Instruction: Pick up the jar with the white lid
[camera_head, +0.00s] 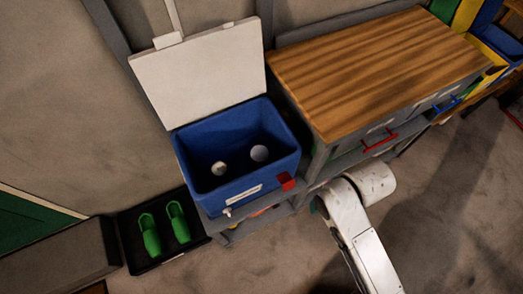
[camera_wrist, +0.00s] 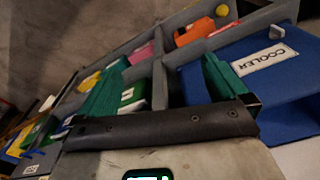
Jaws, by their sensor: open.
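Two round white tops show inside the open blue cooler (camera_head: 240,196) in the head view: a left one (camera_head: 220,168) and a right one (camera_head: 259,153). They may be jar lids; their sides are lost in the dark interior, and I cannot tell which is the jar. My gripper (camera_wrist: 163,85) shows in the wrist view with two green fingers spread apart and nothing held between them. It is outside the cooler, near its front side. The labelled cooler wall (camera_wrist: 235,62) is at the right of the wrist view. In the head view my arm largely hides the gripper.
The cooler's white lid (camera_head: 200,72) stands open behind it. A wood-topped cabinet (camera_head: 370,70) is to the right. A grey shelf (camera_wrist: 158,80) with colored items is below the cooler. Green shoes (camera_head: 150,238) lie in a black tray (camera_head: 140,265) at left. Floor in front is clear.

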